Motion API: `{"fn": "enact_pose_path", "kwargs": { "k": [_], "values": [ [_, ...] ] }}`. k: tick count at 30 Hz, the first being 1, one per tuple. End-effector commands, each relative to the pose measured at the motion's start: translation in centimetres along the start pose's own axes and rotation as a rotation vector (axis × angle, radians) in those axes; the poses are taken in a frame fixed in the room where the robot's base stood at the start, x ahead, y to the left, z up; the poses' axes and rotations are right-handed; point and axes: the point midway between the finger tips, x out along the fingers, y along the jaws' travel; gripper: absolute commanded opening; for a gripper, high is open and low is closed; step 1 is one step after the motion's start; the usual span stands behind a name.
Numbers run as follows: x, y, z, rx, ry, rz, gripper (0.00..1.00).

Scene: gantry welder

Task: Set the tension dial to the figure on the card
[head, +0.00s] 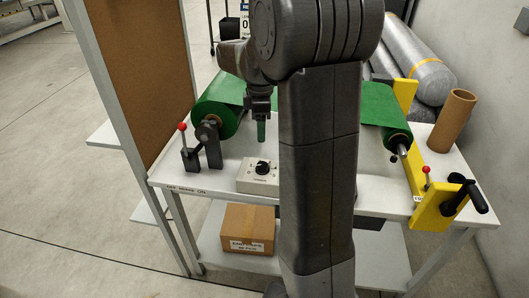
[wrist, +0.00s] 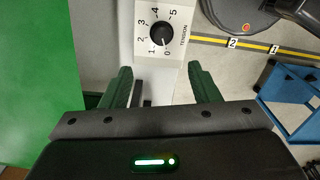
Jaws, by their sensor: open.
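The tension dial is a black round knob (wrist: 161,35) on a pale control box (head: 258,186), which stands on the white table. In the wrist view its scale runs from 0 to 5 beside the word TENSION. The knob's pointer is too small to read surely. A white card with a blue top (head: 244,20) stands at the back; a 0 shows, and my arm hides the rest. My gripper (wrist: 160,70) has green fingers spread apart and empty. In the wrist view the knob lies beyond the fingertips, between their lines. In the head view my gripper (head: 261,133) is above and behind the box.
A green sheet (head: 228,88) runs across rollers behind the box. A red-knobbed lever (head: 182,128) stands left of it. A yellow frame (head: 428,190) with a black crank (head: 473,197) is at right. A cardboard box (head: 247,230) sits on the lower shelf. A brown board (head: 135,75) rises at left.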

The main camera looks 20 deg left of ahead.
Motion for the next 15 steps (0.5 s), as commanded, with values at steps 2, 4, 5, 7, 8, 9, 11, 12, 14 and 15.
{"fn": "enact_pose_path", "kwargs": {
  "k": [2, 4, 5, 7, 8, 9, 11, 12, 14, 15],
  "values": [
    [0.8, -0.1, 0.0, 0.0, -0.001, -0.003, 0.56],
    [1.9, -0.1, 0.1, 0.001, -0.001, -0.004, 0.56],
    [2.5, -0.1, 0.1, 0.001, -0.002, -0.005, 0.56],
    [4.0, -0.1, 0.1, 0.002, -0.002, -0.006, 0.56],
    [4.7, -0.1, 0.1, 0.002, -0.002, -0.005, 0.56],
    [5.5, -0.1, 0.1, 0.002, -0.002, -0.006, 0.56],
    [6.9, -0.1, 0.1, 0.002, -0.002, -0.005, 0.56],
    [7.7, -0.1, 0.1, 0.003, -0.002, -0.005, 0.56],
    [8.9, -0.2, 0.1, 0.003, -0.002, -0.006, 0.56],
    [9.7, -0.1, 0.1, 0.003, -0.002, -0.005, 0.56]
  ]
}}
